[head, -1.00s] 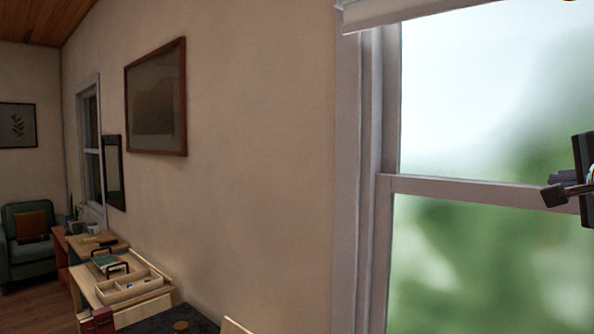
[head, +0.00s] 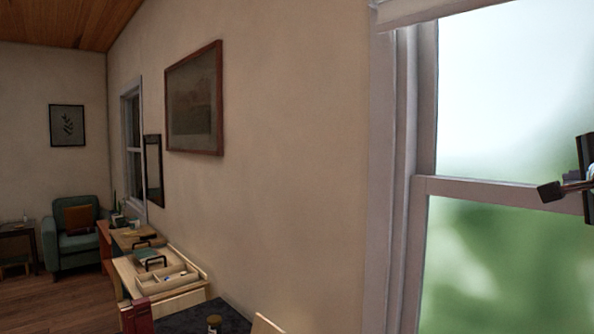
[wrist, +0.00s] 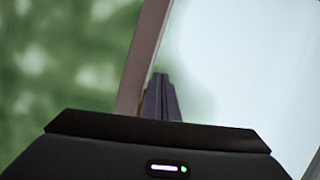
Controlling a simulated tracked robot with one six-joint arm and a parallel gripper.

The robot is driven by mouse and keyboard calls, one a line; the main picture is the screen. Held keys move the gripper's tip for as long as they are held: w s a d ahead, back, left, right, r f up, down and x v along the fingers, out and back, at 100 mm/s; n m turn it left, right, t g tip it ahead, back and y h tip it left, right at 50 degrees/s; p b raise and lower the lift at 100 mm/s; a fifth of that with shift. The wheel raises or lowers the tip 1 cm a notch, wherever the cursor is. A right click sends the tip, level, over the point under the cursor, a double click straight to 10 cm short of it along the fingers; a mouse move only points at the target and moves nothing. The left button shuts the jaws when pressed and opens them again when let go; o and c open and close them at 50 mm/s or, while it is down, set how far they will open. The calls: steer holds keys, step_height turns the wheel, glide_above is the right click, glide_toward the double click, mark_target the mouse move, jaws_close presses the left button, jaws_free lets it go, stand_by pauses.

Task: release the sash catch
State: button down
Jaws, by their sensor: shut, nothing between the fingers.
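The window's sash meeting rail (head: 500,193) runs across the right of the head view. It also shows as a slanted bar (wrist: 143,60) in the wrist view. My gripper (head: 552,191) is at the right edge of the head view, in front of this rail. In the wrist view my gripper (wrist: 161,80) has its dark fingers together and empty, beside the rail on its upper-pane side. I cannot tell whether they touch it. I cannot make out the sash catch in either view; the fingers may hide it.
A rolled blind (head: 440,10) hangs at the window's top. A framed picture (head: 195,100) is on the wall to the left. Below it, a wooden tray (head: 165,278) and other items stand on desks along the wall. A green armchair (head: 75,245) is in the far corner.

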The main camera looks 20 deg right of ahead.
steer(key=shift+w+d, duration=0.25)
steer(key=shift+w, duration=0.55)
steer(key=shift+s, duration=0.15)
stand_by(0.5)
step_height(320, 180, up, 10)
stand_by(0.9)
steer(key=shift+f, duration=0.15)
stand_by(0.4)
